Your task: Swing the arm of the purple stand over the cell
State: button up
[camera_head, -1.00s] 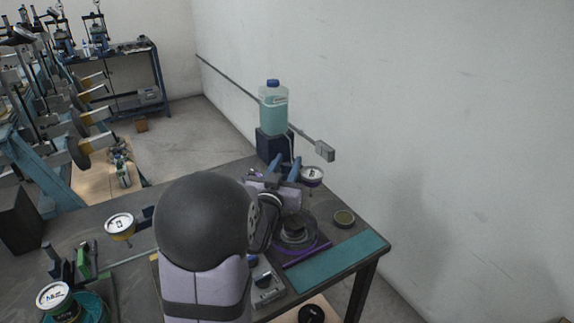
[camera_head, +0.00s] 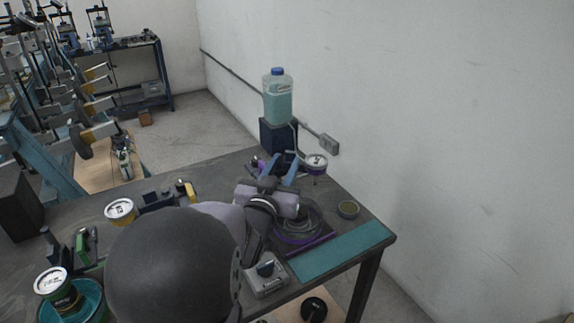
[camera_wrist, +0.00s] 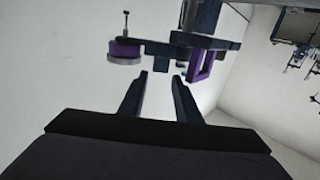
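The purple stand's arm shows in the wrist view as a dark bar (camera_wrist: 158,48) with a purple-ringed dial gauge (camera_wrist: 125,52) at its left end. A purple bracket (camera_wrist: 201,63) is at its right. In the head view the purple-ringed dial (camera_head: 316,164) is just right of my gripper (camera_head: 283,168). The cell (camera_head: 305,226), a round grey piece with a purple ring, is partly hidden by my wrist. My gripper also shows in the wrist view (camera_wrist: 160,78), fingers apart and empty, just short of the bar. I see no contact.
A bottle of teal liquid (camera_head: 278,98) stands on a dark block (camera_head: 278,138) behind my gripper. A grey box (camera_head: 266,277) is near the front edge. Other gauges stand left.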

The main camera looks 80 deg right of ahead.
jog(key=shift+a+b, duration=0.3)
jog(key=shift+a, duration=0.2)
jog(key=shift+n+t+y, duration=0.7)
jog(key=shift+n+t, duration=0.1)
jog(key=w+d+r+p, duration=0.1)
jog(key=p, duration=0.1)
jog(key=w+d+r+p, duration=0.1)
jog(key=w+d+p, duration=0.1)
jog(key=shift+w+r, duration=0.3)
jog(key=shift+r, duration=0.05)
jog(key=w+d+n+t+y+p, duration=0.2)
jog(key=w+d+n+y+p, duration=0.4)
jog(key=d, duration=0.4)
notch_tip(320, 180, up, 6)
jog(key=n+g+y+p, duration=0.3)
jog(key=n+y+p, duration=0.5)
jog(key=n+y, duration=0.3)
send_over(290, 152)
jog(key=shift+d+f, duration=0.1)
jog(key=shift+f+m+b, duration=0.3)
jog(key=shift+f+b, duration=0.7)
jog(key=shift+f, duration=2.65)
